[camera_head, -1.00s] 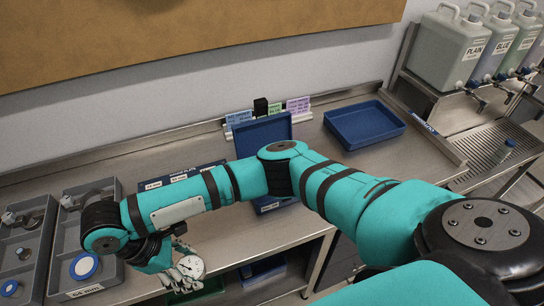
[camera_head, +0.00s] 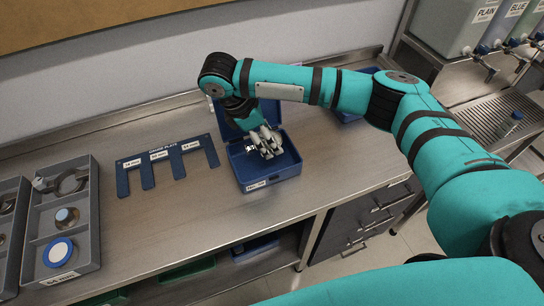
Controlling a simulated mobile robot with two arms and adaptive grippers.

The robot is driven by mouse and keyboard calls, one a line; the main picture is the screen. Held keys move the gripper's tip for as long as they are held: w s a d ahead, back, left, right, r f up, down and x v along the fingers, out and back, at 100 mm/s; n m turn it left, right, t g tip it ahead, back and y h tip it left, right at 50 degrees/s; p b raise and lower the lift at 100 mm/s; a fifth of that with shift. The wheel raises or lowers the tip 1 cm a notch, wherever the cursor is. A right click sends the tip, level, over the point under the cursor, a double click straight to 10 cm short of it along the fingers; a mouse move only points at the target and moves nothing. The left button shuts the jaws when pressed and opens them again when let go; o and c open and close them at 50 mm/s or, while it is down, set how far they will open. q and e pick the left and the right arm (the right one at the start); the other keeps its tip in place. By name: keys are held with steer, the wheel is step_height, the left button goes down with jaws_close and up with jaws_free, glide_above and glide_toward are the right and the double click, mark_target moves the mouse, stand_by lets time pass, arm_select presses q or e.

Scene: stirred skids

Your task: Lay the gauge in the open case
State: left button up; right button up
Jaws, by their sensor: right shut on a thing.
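The open blue case (camera_head: 285,172) stands on the steel bench, its lid (camera_head: 230,108) raised at the back and partly hidden by my right arm. My right gripper (camera_head: 267,147) points down over the case's base, its fingers within the case's outline. It is shut on the gauge (camera_head: 251,148), of which only a small pale part shows beside the fingers. The fingers hide the rest of the gauge, and I cannot tell whether it touches the case floor. My left gripper is not in view.
A blue slotted gauge plate (camera_head: 133,163) lies left of the case. Grey divided trays (camera_head: 93,225) with round parts stand at the far left. A blue tray (camera_head: 349,118) is partly hidden behind my right arm. Bare bench lies in front of the plate.

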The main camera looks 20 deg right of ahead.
mark_target(273, 162)
steer(key=shift+f+p, duration=0.35)
steer(key=shift+f, duration=3.05)
steer(key=o, duration=1.1)
steer(key=shift+f, duration=0.15)
steer(key=b+v, duration=0.1)
steer(key=v, duration=1.1)
